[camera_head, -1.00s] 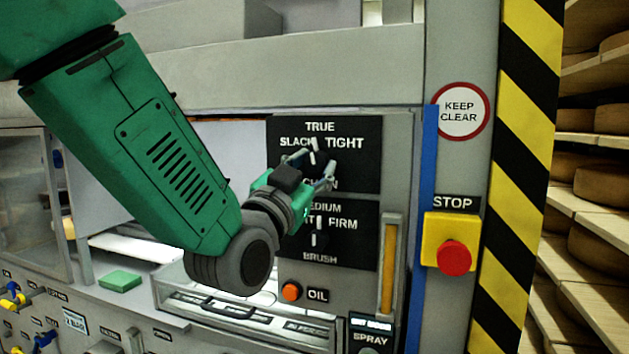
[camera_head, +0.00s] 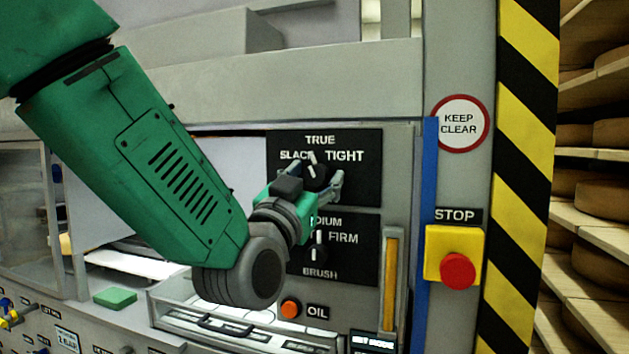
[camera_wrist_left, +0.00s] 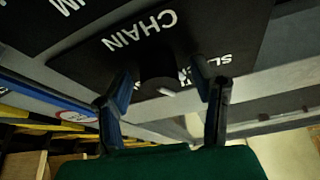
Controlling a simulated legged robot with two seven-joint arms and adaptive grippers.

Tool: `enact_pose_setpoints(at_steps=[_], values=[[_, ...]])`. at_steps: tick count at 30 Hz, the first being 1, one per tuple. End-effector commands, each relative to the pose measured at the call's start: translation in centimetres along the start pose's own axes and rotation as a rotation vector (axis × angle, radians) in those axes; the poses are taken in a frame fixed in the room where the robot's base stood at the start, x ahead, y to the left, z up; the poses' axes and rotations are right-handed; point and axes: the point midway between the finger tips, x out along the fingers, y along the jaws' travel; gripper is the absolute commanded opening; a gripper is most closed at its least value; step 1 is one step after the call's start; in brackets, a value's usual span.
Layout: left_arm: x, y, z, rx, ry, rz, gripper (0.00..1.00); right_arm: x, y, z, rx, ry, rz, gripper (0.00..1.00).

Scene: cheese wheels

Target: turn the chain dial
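The chain dial (camera_head: 316,172) is a black knob with a white pointer mark on a black panel marked TRUE, SLACK and TIGHT. In the head view its pointer stands near upright, tilted slightly left. My left gripper (camera_head: 322,181) is open in front of it, with its fingers on either side of the knob. In the left wrist view the knob (camera_wrist_left: 158,72) shows between the two open fingertips (camera_wrist_left: 162,92), below the word CHAIN. I cannot tell whether either finger touches it. My right gripper is not in view.
The brush dial (camera_head: 318,246) sits just below, with an orange OIL button (camera_head: 291,308) under it. A red stop button (camera_head: 457,271) on a yellow box and a striped post (camera_head: 522,130) stand to the right. Cheese shelves (camera_head: 590,155) lie beyond.

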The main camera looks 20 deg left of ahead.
Motion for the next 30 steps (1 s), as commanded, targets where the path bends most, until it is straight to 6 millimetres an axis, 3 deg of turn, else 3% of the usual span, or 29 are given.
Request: enact_pose_setpoints(at_steps=[8,21,30], values=[[-0.3,0.0,0.0,0.001,-0.002,0.001,0.51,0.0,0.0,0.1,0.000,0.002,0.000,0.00],[-6.5,0.2,0.3,0.002,-0.005,0.003,0.51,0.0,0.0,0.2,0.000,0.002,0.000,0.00],[-7.4,0.2,0.3,0.001,-0.003,0.002,0.51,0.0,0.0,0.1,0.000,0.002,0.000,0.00]])
